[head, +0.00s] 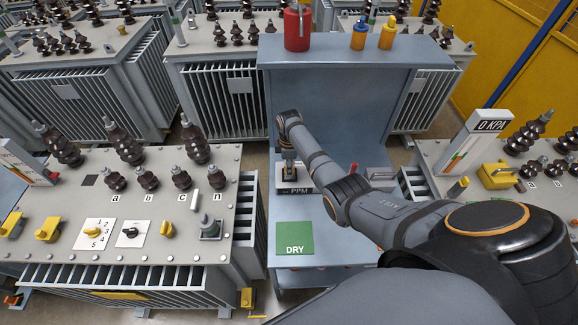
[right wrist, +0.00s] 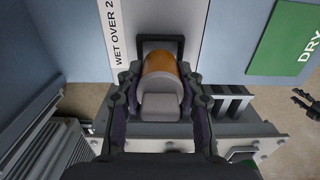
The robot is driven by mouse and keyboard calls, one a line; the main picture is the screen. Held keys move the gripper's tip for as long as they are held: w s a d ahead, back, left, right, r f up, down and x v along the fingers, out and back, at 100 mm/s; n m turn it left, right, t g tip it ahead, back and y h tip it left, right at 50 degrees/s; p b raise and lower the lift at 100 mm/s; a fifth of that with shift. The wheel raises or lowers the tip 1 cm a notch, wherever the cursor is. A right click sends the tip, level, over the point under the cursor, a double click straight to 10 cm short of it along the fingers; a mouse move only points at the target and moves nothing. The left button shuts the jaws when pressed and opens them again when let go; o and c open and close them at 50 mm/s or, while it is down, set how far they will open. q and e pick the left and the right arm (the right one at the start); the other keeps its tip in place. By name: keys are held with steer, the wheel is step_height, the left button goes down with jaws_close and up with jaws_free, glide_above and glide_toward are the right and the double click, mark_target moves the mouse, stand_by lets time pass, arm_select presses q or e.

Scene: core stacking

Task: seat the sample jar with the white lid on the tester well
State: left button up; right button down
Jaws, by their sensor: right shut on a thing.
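My right gripper (head: 288,160) is over the tester (head: 296,190) marked PPM on the blue bench. In the right wrist view its two fingers (right wrist: 160,100) are shut on the sample jar, which has an amber body (right wrist: 163,65) and a pale lid (right wrist: 160,107) that looks grey in shade. The tester well shows as a dark square frame (right wrist: 160,43) just beyond the jar. I cannot tell whether the jar touches the well or is held above it. In the head view the gripper and arm mostly hide the jar and well.
A green DRY plate (head: 295,238) lies on the blue bench (head: 300,262) in front of the tester. Grey transformers with bushings stand left (head: 75,195) and right.

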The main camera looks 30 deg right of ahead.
steer(key=shift+p, duration=0.35)
stand_by(0.5)
steer(key=shift+f+b, duration=0.9)
steer(key=shift+f, duration=0.1)
steer(key=c, duration=0.8)
jaws_free()
step_height(320, 180, up, 12)
steer(key=shift+r, duration=0.1)
